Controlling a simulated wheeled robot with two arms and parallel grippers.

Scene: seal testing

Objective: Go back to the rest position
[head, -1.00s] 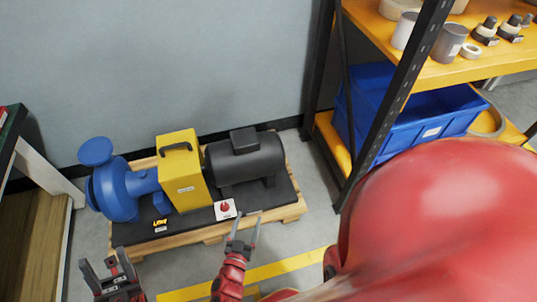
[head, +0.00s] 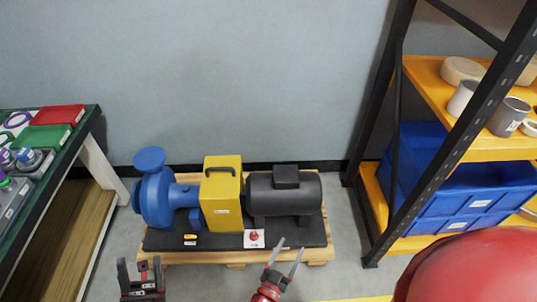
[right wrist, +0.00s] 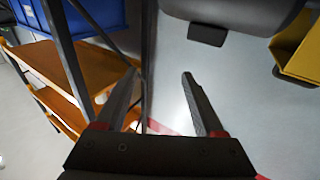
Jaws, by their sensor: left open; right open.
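My left gripper (head: 140,274) is at the bottom of the head view, left of centre, with its fingers apart and nothing between them. My right gripper (head: 288,258) is at the bottom centre of the head view, its two thin fingers spread and empty.
A blue pump (head: 157,195), yellow box (head: 221,190) and black motor (head: 285,195) stand on a wooden pallet (head: 320,254). A green-topped table (head: 92,118) is at left. A shelf rack (head: 398,245) with blue bins (head: 450,185) is at right.

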